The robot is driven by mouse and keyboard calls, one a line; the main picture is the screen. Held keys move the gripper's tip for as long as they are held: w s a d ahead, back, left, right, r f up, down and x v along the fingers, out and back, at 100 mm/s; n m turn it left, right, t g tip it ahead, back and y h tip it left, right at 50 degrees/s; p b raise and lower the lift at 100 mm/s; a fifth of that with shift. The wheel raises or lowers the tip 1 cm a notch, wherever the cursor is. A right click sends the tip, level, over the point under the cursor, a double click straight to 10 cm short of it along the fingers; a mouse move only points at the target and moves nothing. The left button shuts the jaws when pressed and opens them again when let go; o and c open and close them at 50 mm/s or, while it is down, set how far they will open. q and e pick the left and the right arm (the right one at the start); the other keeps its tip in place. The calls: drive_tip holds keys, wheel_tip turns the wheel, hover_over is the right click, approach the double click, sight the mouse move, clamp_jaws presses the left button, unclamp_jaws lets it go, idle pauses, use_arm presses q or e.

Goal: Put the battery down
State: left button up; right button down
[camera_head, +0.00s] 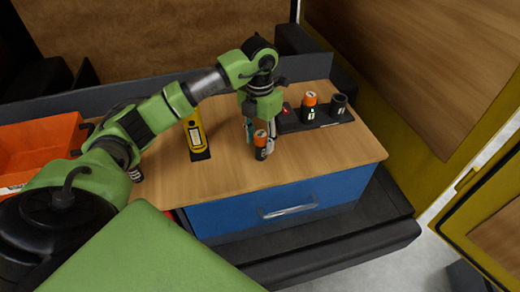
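A black battery (261,150) with an orange top is upright at the middle of the wooden worktop, near its front edge. I cannot tell whether its base touches the wood. My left gripper (260,137) points down right at this battery, with a finger showing to each side of its top. I cannot tell whether the fingers press on it. A second orange-topped battery (309,108) stands in a black holder (324,119) at the back right. My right gripper is not in view.
The wooden worktop (320,160) is clear at the front right, above a blue drawer (255,208). A yellow device (196,138) stands left of the gripper. A dark cup (339,105) is on the holder. An orange bin (40,148) is at the far left.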

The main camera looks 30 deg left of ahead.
use_arm(q)
wheel_tip(320, 180, up, 7)
drive_tip(key=shift+b, duration=0.6)
drive_tip(key=shift+r, duration=0.65)
